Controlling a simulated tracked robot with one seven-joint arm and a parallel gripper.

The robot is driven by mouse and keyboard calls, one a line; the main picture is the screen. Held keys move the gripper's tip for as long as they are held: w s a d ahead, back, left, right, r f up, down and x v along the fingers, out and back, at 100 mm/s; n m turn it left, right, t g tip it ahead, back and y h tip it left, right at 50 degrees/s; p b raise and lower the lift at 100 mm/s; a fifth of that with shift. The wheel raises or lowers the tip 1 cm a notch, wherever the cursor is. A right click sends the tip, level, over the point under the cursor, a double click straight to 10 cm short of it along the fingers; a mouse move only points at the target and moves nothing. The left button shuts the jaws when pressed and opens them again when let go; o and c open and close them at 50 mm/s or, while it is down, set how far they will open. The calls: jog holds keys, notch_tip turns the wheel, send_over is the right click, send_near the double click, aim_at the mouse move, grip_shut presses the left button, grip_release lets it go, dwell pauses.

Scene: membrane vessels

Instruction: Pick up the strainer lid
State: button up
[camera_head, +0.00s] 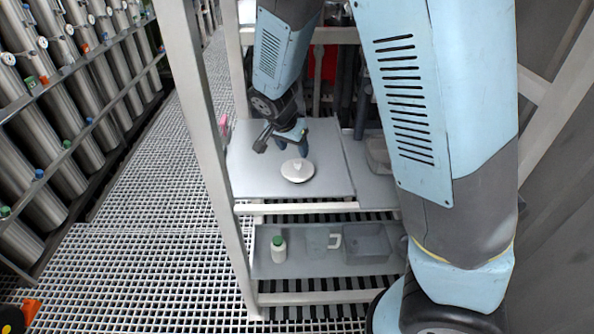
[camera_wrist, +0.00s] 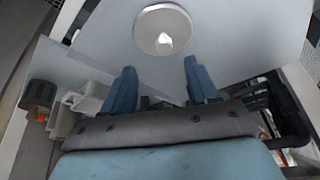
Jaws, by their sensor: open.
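The strainer lid (camera_head: 297,171) is a pale round disc with a small raised knob. It lies flat on the grey upper shelf board (camera_head: 250,178), near its front edge. In the wrist view the lid (camera_wrist: 162,30) lies beyond my fingertips, near the top middle. My gripper (camera_head: 290,148) is just behind the lid in the head view, with nothing between its fingers. In the wrist view the two blue fingers of my gripper (camera_wrist: 158,75) stand wide apart, and the lid's centre lies roughly in line with the gap between them.
A lower shelf holds a white bottle with a green cap (camera_head: 278,248), a clear jug (camera_head: 318,241) and a grey bin (camera_head: 367,243). A pink thing (camera_head: 223,126) is at the upper board's left edge. A frame post (camera_head: 200,110) rises at left. The board around the lid is clear.

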aim_at(297, 162)
jog(key=shift+x, duration=1.85)
jog(key=shift+w+a+x, duration=0.1)
jog(key=shift+x, duration=1.2)
jog(key=shift+w+a+x, duration=0.15)
jog(key=shift+x, duration=1.1)
jog(key=shift+c, duration=0.4)
grip_shut()
